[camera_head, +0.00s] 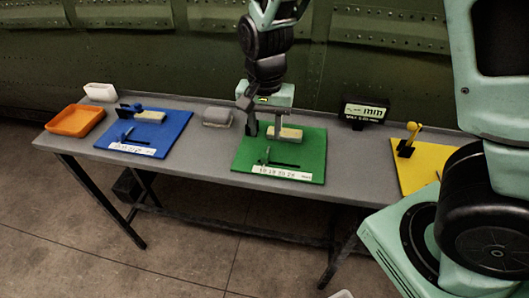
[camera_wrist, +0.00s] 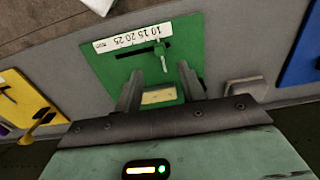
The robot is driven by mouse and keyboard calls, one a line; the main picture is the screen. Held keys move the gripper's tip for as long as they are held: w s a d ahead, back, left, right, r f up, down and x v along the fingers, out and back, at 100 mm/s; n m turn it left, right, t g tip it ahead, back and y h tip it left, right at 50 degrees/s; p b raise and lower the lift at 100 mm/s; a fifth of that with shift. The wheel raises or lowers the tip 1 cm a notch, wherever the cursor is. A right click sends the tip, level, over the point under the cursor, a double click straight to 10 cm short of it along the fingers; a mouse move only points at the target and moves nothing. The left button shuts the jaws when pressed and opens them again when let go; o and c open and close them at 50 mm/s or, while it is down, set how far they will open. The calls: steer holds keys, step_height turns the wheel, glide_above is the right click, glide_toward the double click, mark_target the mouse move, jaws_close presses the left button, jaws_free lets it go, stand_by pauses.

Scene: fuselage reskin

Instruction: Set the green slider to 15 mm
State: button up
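The green board (camera_head: 309,150) lies on the grey bench, with a white number strip (camera_head: 283,173) along its front edge. It also fills the middle of the wrist view (camera_wrist: 105,65). The green slider (camera_wrist: 160,52) stands at one end of a dark slot; it shows in the head view at the slot's left end (camera_head: 267,157), near the 10 side of the strip. Its exact reading is too small to tell. My gripper (camera_head: 265,127) is above the back part of this board. In the wrist view, my gripper (camera_wrist: 159,90) is open, its fingers apart and clear of the slider.
A tan block (camera_head: 289,133) is on the green board's back part. A blue board (camera_head: 170,140) and orange tray (camera_head: 75,121) are at left, a grey block (camera_head: 217,117) between boards. A black "mm" display (camera_head: 364,112) and yellow board (camera_head: 410,178) are at right.

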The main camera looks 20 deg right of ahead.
mark_target(265, 155)
step_height(265, 155, down, 9)
steer(key=shift+r, duration=0.15)
jaws_close()
